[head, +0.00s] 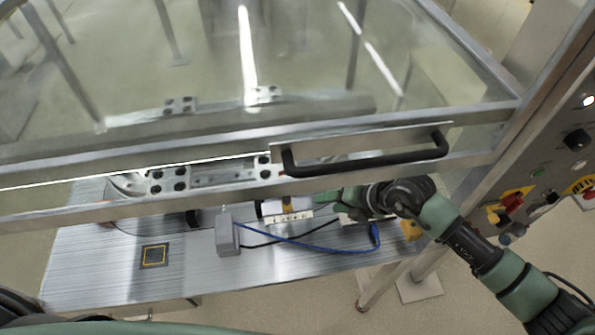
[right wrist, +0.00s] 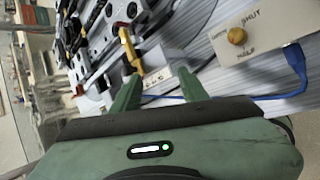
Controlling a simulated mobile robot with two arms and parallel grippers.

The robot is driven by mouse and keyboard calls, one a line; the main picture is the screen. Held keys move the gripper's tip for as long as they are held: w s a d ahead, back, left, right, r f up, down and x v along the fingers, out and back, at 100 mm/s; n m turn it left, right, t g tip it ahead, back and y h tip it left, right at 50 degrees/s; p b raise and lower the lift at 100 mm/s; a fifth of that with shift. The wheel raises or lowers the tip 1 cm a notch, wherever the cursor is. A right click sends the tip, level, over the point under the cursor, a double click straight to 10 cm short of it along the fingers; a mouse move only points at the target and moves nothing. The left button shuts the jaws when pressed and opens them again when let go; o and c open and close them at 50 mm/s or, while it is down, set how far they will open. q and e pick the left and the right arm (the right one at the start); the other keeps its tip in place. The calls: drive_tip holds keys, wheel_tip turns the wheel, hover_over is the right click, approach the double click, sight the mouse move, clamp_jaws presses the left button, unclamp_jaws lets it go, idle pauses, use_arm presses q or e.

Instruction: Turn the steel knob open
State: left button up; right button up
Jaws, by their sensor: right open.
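My right gripper (head: 326,196) reaches under the handled clear cover in the head view. In the right wrist view its two green fingers (right wrist: 157,76) are apart with nothing held between them. A small white labelled box (right wrist: 150,82) with a yellow part (right wrist: 130,52) lies just beyond the fingertips; the box also shows in the head view (head: 292,217). A brass-coloured round knob (right wrist: 237,36) sits on a pale plate (right wrist: 262,28) marked SHUT and HALF, right of the fingers and apart from them. I cannot make out a clearly steel knob. My left gripper is not in view.
The clear cover's metal frame and black handle (head: 365,160) are above my right gripper. A grey box (head: 227,235) with a black cable and a blue cable (head: 310,242) lie on the metal table (head: 100,265). A control panel (head: 560,165) stands at right.

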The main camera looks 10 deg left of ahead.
drive_tip(key=a+r+m+t+y, duration=0.1)
drive_tip(key=a+r+m+y, duration=0.1)
drive_tip(key=a+r+y, duration=0.2)
drive_tip(key=s+a+r+m+t+y+b, duration=0.1)
drive_tip(key=a+r+y, duration=0.3)
drive_tip(key=r, duration=0.4)
drive_tip(key=shift+s+a+r+m+t+b, duration=0.25)
drive_tip(key=shift+a+r+m+t+b, duration=0.05)
drive_tip(key=shift+m+t, duration=0.5)
